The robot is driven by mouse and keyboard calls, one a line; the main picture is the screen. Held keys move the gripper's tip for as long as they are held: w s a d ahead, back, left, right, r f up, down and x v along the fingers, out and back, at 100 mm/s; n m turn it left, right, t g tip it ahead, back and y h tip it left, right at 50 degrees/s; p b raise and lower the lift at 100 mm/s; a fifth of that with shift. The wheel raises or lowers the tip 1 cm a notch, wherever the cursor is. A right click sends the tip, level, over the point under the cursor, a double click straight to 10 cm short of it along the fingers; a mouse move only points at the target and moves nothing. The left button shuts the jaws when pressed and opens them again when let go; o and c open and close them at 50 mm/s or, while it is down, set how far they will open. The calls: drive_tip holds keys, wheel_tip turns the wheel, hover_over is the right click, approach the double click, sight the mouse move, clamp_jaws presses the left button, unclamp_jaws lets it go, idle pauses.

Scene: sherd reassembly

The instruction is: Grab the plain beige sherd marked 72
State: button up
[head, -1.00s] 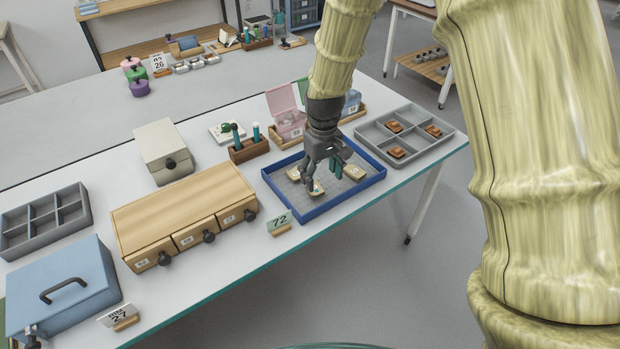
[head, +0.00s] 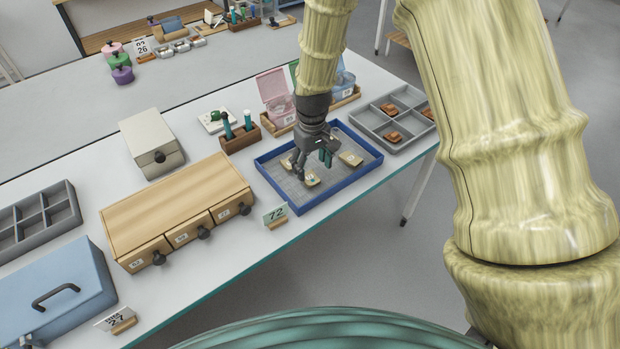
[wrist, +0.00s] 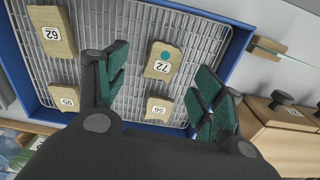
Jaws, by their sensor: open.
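The beige sherd marked 72 (wrist: 162,60) lies flat on the wire grid of the blue tray, with a teal dot beside its label in the wrist view. In the head view it appears to be the sherd (head: 312,179) at the tray's front, its number too small to read. My gripper (wrist: 163,64) is open and empty, pointing down over the tray. Its teal-padded fingers appear on either side of sherd 72 in the wrist view, apart from it. In the head view my gripper (head: 314,164) hangs just behind and above this sherd.
Sherds 62 (wrist: 53,32), 95 (wrist: 65,98) and 56 (wrist: 158,108) lie around it. The blue tray (head: 298,211) has a raised rim. A card marked 72 (head: 275,214) stands in front, a wooden drawer cabinet (head: 175,207) left, a grey divided tray (head: 385,143) right.

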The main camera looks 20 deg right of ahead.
sight(310, 177)
drive_tip(key=f, duration=0.1)
drive_tip(key=f+p, duration=0.1)
drive_tip(key=f, duration=0.1)
drive_tip(key=shift+w+a+f, duration=0.15)
drive_tip(key=shift+a+f, duration=0.1)
drive_tip(key=shift+a, duration=0.1)
drive_tip(key=shift+f, duration=0.85)
drive_tip(key=c, duration=1.2)
